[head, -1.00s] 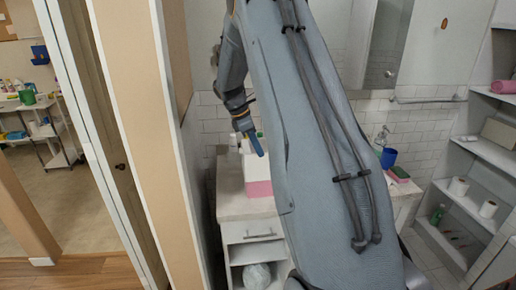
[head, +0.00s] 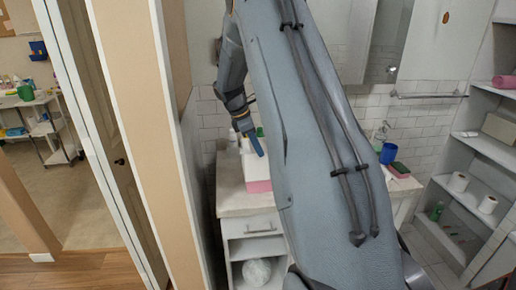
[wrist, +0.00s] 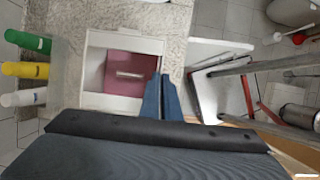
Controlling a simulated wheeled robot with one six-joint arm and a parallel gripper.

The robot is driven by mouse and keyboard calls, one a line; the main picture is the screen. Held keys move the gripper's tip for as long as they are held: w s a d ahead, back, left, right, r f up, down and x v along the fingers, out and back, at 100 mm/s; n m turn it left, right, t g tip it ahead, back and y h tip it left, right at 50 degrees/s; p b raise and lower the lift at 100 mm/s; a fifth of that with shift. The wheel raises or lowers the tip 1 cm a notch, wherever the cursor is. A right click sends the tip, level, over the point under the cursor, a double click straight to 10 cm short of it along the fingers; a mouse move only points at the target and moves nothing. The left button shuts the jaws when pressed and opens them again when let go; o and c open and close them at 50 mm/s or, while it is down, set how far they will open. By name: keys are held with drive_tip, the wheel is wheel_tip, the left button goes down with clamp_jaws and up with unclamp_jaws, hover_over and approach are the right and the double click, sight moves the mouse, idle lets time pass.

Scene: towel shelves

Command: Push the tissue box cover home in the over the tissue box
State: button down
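The tissue box cover (wrist: 98,62) is a white, square-edged shell on the counter, with a pink tissue box (wrist: 128,88) inside its outline in the wrist view. A pale slot shows in the pink face. In the head view the white cover (head: 252,168) sits above a pink band of the tissue box (head: 259,186). My gripper (wrist: 161,76) has its two blue fingers close together at the cover's right edge, and the cover's thin wall runs between the tips. In the head view my gripper (head: 261,154) points down at the cover's top. The contact itself is partly hidden.
Green (wrist: 28,41), yellow (wrist: 25,70) and white (wrist: 24,98) bottles stand left of the cover in the wrist view. A blue cup (head: 388,153) is farther right on the counter. A wall and door frame (head: 130,130) stand close on the left. Shelves (head: 480,185) are at right.

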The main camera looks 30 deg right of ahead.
sight(250, 154)
drive_tip(key=shift+f+b, duration=1.15)
drive_tip(key=shift+f, duration=2.15)
drive_tip(key=c, duration=1.9)
unclamp_jaws()
drive_tip(key=shift+c, duration=0.2)
drive_tip(key=shift+b+v, duration=1.35)
drive_tip(key=shift+v, duration=2.65)
drive_tip(key=s+a+f+m+t+y+b, duration=0.1)
drive_tip(key=s+a+m, duration=0.3)
drive_tip(key=s+a, duration=0.4)
drive_tip(key=s+a+f+m+t+y+b, duration=0.1)
drive_tip(key=s+a+f+m, duration=0.3)
drive_tip(key=s+a, duration=0.4)
drive_tip(key=s+a+f+m+t+y+b, duration=0.1)
drive_tip(key=s+a+f+m+y, duration=0.1)
drive_tip(key=s+a+m, duration=0.3)
drive_tip(key=s+a, duration=0.3)
drive_tip(key=a, duration=0.1)
drive_tip(key=shift+f, duration=0.2)
